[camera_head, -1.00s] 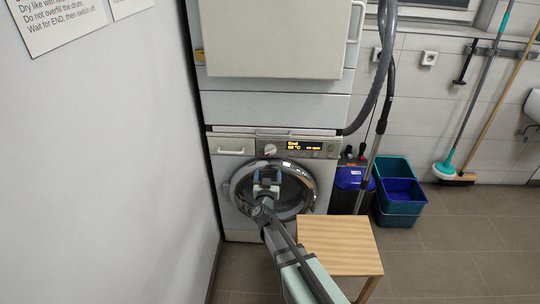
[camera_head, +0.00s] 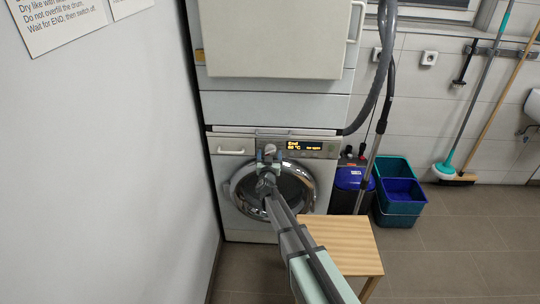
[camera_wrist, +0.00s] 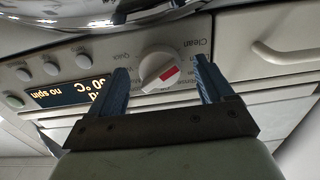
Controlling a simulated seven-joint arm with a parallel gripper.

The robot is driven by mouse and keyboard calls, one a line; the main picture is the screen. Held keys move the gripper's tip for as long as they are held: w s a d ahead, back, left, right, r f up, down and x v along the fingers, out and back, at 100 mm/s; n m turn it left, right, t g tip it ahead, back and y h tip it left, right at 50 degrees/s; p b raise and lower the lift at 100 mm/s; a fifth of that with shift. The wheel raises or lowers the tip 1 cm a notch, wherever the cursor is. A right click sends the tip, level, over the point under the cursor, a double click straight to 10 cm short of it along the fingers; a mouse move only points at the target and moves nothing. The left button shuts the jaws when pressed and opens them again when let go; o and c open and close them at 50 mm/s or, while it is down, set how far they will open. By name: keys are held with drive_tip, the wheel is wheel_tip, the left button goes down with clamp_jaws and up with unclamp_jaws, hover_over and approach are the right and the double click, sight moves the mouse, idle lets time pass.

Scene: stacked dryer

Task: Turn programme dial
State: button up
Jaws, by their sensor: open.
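The programme dial (camera_wrist: 159,70) is a round white knob with a red mark, on the washing machine's front panel. In the wrist view, which shows the panel upside down, it sits between the two blue fingers of my gripper (camera_wrist: 162,80), with a gap on each side. The labels "Clean" and "Quick" show near it. In the head view my gripper (camera_head: 270,153) is at the panel in front of the dial (camera_head: 270,148), hiding part of it. My gripper is open and holds nothing.
The round door (camera_head: 312,190) lies below the panel. A drawer handle (camera_wrist: 284,54) is beside the dial. A wooden stool (camera_head: 340,238) stands in front of the machine. Blue and teal bins (camera_head: 399,166) are on the right. A wall runs along the left.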

drive_tip(key=shift+w, duration=0.45)
drive_tip(key=shift+c, duration=0.3)
drive_tip(key=c, duration=1)
